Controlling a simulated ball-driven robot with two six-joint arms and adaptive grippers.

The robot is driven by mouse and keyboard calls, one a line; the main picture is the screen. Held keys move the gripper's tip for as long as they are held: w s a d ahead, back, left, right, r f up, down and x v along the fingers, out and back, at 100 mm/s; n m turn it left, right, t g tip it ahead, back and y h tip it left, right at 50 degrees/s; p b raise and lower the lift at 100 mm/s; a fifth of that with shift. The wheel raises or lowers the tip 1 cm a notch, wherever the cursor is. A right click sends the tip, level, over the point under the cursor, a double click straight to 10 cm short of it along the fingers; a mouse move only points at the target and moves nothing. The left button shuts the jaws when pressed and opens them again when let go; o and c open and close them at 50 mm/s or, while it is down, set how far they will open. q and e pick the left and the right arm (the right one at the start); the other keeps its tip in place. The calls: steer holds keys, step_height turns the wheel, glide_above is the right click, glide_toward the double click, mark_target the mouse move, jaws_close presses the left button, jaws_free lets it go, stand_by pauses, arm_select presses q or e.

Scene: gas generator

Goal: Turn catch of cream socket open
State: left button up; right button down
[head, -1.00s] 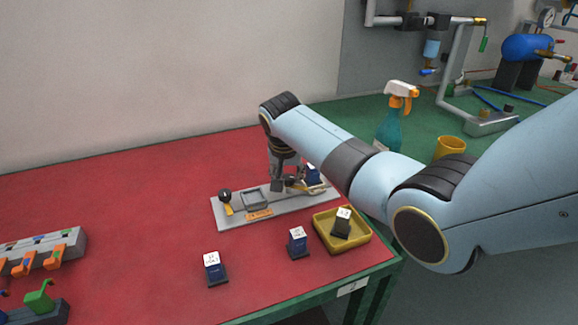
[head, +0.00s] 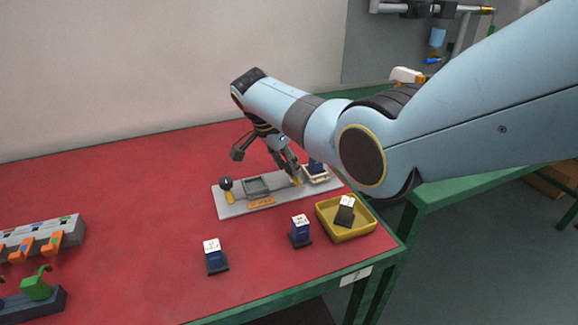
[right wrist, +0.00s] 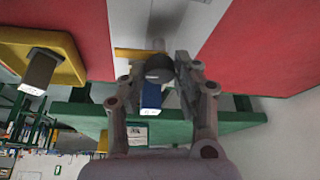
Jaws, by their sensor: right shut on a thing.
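The cream socket (head: 320,178) is at the right end of a grey plate (head: 235,209), with a blue block (head: 316,167) in it. Its catch (head: 297,182) shows as a yellow piece at the socket's left side. My right gripper (head: 292,172) is at this catch and hides its upper part in the head view. In the right wrist view, the catch's dark round knob (right wrist: 159,68) is between the fingers of my right gripper (right wrist: 160,76), which is shut on it. The blue block (right wrist: 151,95) shows just beyond the knob. My left gripper is out of view.
A grey square socket (head: 257,187) and another catch with a black knob (head: 225,184) are on the plate. A yellow tray (head: 345,236) holds a dark block near the table's right edge. The red table's middle is clear.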

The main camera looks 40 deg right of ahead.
steer(key=shift+m, duration=0.4)
steer(key=c, duration=1)
jaws_free()
steer(key=v, duration=1.2)
steer(key=shift+w, duration=0.2)
